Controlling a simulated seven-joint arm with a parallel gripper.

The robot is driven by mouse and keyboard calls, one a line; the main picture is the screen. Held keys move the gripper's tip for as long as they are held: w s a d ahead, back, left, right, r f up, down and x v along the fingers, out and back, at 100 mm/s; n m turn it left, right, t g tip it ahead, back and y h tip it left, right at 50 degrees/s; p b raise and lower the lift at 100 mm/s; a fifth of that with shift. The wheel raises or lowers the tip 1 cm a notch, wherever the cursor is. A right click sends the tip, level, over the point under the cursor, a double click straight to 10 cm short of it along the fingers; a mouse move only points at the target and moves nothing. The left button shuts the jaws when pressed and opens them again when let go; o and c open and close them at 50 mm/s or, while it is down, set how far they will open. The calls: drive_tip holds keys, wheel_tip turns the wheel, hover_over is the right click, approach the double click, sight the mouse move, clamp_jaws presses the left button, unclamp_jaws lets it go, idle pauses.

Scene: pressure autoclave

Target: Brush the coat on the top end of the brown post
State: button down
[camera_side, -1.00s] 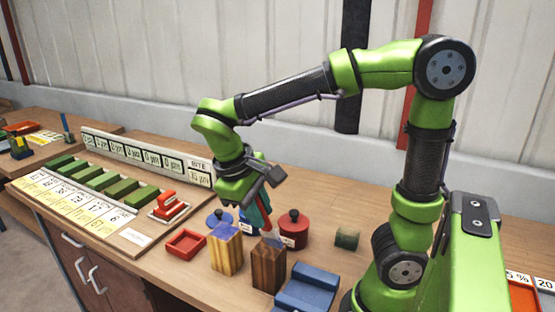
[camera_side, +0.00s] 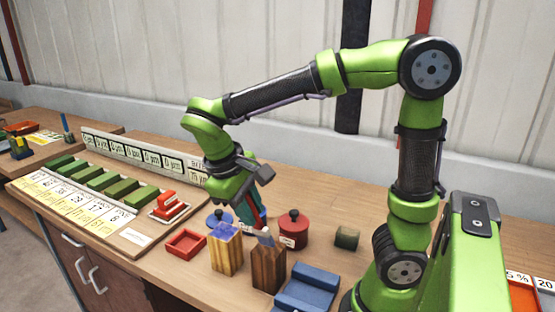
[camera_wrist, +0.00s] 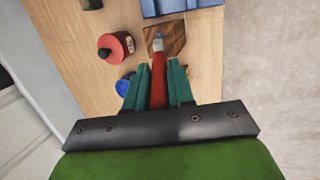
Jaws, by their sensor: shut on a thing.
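The brown post (camera_side: 267,270) stands upright on the bench, and its square top also shows in the wrist view (camera_wrist: 176,36). My gripper (camera_wrist: 160,78) has its teal fingers shut on the red handle of a brush (camera_wrist: 158,88). The brush's grey-blue head (camera_side: 265,237) points down at the brown post's top end and overlaps it in both views. I cannot tell whether it touches. Any coat on that top is too small to make out. In the side view my gripper (camera_side: 251,212) is above and behind the posts.
A lighter post with a blue top (camera_side: 225,252) stands just left of the brown one. A blue block (camera_side: 308,287) lies to the right. Around them are a red lidded pot (camera_side: 294,230), a blue pot (camera_side: 219,218), a red tray (camera_side: 186,244) and a green block (camera_side: 347,238).

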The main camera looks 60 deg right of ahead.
wheel_tip(320, 180, up, 6)
drive_tip(key=w, duration=0.2)
drive_tip(key=shift+r, duration=0.25)
idle(0.4)
drive_tip(key=shift+d, duration=0.1)
idle(0.6)
